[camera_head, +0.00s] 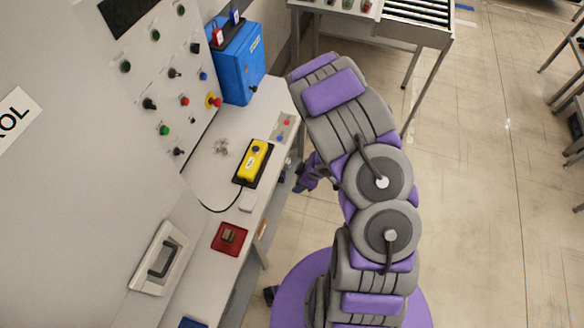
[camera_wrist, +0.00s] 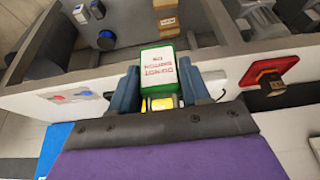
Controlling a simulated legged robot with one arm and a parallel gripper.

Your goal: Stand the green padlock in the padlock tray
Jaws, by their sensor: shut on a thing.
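The green padlock (camera_wrist: 157,56) is in my gripper (camera_wrist: 166,88) in the wrist view. It has a green body with a white label printed in red, seen upside down. The blue-grey fingers press on its two sides, and a yellow part shows between them. In the head view my gripper (camera_head: 304,180) hangs beside the right edge of the shelf, mostly behind my arm, and the padlock cannot be made out there. I cannot tell for sure which holder is the padlock tray.
A red tray (camera_head: 218,245) with a brown block and a yellow control box (camera_head: 258,152) lie on the shelf (camera_head: 205,190). A blue box (camera_head: 241,65) with red and blue padlocks stands behind. Grey-walled compartments (camera_wrist: 50,45) hold small items. Open floor lies right.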

